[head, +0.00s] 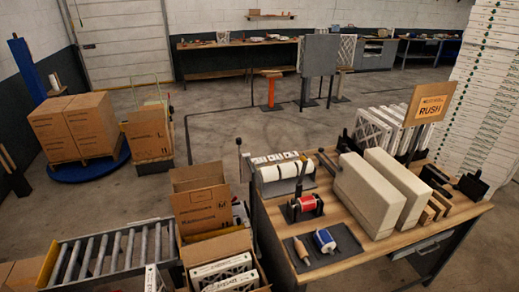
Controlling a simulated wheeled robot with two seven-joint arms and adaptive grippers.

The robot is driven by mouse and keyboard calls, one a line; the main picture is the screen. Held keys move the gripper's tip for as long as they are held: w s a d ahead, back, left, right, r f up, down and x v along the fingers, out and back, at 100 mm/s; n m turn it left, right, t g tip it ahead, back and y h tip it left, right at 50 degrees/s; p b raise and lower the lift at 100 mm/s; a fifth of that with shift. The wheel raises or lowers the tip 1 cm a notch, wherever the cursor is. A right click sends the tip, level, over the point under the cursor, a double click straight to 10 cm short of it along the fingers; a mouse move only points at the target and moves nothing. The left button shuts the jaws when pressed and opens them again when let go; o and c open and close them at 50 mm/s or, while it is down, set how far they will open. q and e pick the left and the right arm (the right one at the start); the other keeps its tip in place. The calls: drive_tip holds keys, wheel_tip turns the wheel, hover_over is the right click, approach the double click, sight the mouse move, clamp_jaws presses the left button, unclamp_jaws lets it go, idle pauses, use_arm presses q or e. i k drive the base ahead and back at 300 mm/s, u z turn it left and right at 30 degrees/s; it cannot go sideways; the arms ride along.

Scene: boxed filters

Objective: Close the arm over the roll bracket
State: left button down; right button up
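A small black roll bracket (291,213) stands on the wooden workbench (345,225), near its left side. A red roll (307,203) sits in it. A thin dark piece (300,181) rises at the back left of the bracket and looks like its arm, standing up; it is too small to be sure. A blue and white roll (324,241) lies on a dark mat (332,259) in front of the bracket, beside a wooden-handled tool (301,251). Neither of my grippers shows in the head view.
Behind the bracket is a rack of white rolls (281,172). Two large cream blocks (369,195) stand to its right, with pleated filters (373,130) and a RUSH sign (432,104) behind. Open cartons (222,250) and a roller conveyor (112,255) lie left of the bench.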

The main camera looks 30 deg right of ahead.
sight(303, 160)
drive_tip(key=u, duration=0.3)
drive_tip(key=i, duration=0.4)
drive_tip(key=z, duration=2.2)
